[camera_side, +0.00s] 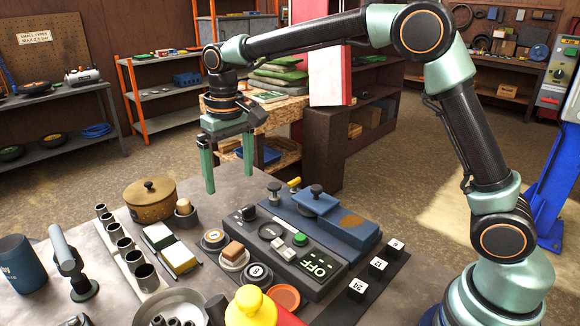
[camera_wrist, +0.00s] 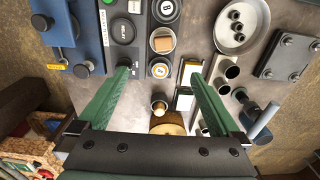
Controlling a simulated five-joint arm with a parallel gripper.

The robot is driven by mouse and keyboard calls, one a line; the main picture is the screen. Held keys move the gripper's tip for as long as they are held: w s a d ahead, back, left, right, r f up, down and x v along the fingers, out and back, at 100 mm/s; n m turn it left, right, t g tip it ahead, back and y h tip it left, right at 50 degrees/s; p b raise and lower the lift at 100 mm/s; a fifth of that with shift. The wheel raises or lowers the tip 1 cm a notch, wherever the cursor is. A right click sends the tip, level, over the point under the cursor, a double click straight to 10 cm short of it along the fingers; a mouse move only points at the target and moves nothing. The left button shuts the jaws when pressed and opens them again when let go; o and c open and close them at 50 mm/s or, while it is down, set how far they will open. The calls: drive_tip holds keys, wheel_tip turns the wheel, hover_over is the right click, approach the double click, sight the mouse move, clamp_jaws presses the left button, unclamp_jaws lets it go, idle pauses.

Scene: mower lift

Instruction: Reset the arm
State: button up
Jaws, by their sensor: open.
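My gripper (camera_side: 230,184) is open and empty, with its two green fingers pointing down. My arm arches over from the right. In the wrist view, the open fingers of my gripper (camera_wrist: 159,76) point toward the table, with nothing between them. A small round pot with a tan top (camera_wrist: 158,104) shows below and between the fingers there.
A dark control panel (camera_side: 318,268) with an OFF display and a blue unit (camera_side: 340,236) stand right of the gripper. Several metal cups (camera_side: 124,246) line the left. A blue mug (camera_side: 20,264) stands at the left edge. Numbered blocks (camera_side: 377,265) lie at the right.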

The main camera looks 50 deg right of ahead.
drive_tip(key=s+d+r+t, duration=0.2)
drive_tip(key=s+d+r, duration=0.4)
drive_tip(key=s+d, duration=0.15)
drive_tip(key=s+d+f+t, duration=0.1)
drive_tip(key=s+d, duration=0.1)
drive_tip(key=s, duration=0.3)
drive_tip(key=s+d+f+t, duration=0.1)
drive_tip(key=s+d+t, duration=0.1)
drive_tip(key=s, duration=0.4)
drive_tip(key=shift+d+f, duration=0.25)
